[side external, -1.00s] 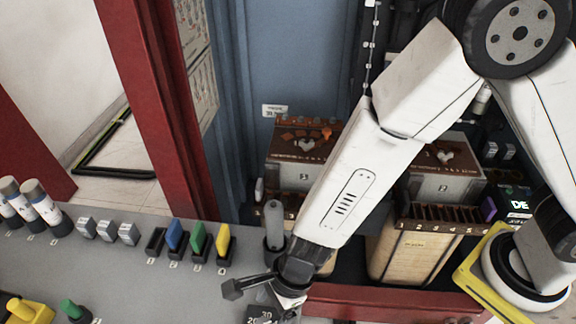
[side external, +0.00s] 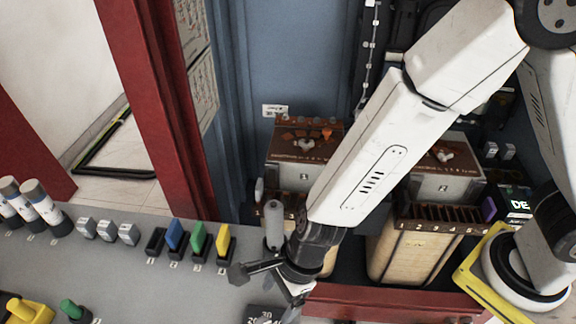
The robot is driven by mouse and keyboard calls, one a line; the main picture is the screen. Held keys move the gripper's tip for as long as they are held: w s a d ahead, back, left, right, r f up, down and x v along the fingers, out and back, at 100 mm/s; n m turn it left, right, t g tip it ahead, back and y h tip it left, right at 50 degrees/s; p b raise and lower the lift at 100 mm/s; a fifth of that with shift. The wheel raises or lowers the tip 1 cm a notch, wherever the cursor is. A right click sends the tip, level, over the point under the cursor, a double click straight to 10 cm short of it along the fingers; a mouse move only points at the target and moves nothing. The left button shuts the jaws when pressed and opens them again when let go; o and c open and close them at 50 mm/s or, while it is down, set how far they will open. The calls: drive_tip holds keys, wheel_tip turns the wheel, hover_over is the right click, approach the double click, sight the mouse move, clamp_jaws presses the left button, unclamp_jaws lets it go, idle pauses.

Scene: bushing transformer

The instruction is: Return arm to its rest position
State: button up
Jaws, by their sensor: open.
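My white arm reaches down from the upper right across the cabinet. My gripper (side external: 268,282) is at its lower end, over the right part of the grey bench (side external: 150,275), just in front of a grey cylinder (side external: 274,228) standing in a dark holder. Its dark finger points left and its jaws are apart. I see nothing held between them. Part of the gripper is hidden by its own wrist and the angle.
Blue, green (side external: 198,240) and yellow pieces stand in numbered slots on the bench. Several white-grey cylinders (side external: 40,205) stand at the left. Numbered boxes (side external: 303,170) sit in the cabinet behind my arm. A red frame (side external: 150,100) and red front ledge (side external: 400,303) border it.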

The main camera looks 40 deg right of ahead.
drive_tip(key=shift+d, duration=0.1)
drive_tip(key=w+d+r+n+t+h, duration=0.1)
drive_tip(key=d+r+n, duration=0.3)
drive_tip(key=d+n, duration=0.5)
drive_tip(key=w+d+r+n+h, duration=0.2)
drive_tip(key=d+r+n, duration=0.3)
drive_tip(key=d, duration=1.6)
drive_tip(key=n+h, duration=0.1)
drive_tip(key=n, duration=0.4)
drive_tip(key=shift+w+d+n+t+h, duration=0.2)
drive_tip(key=shift+n+t+h, duration=0.1)
drive_tip(key=shift+t, duration=0.1)
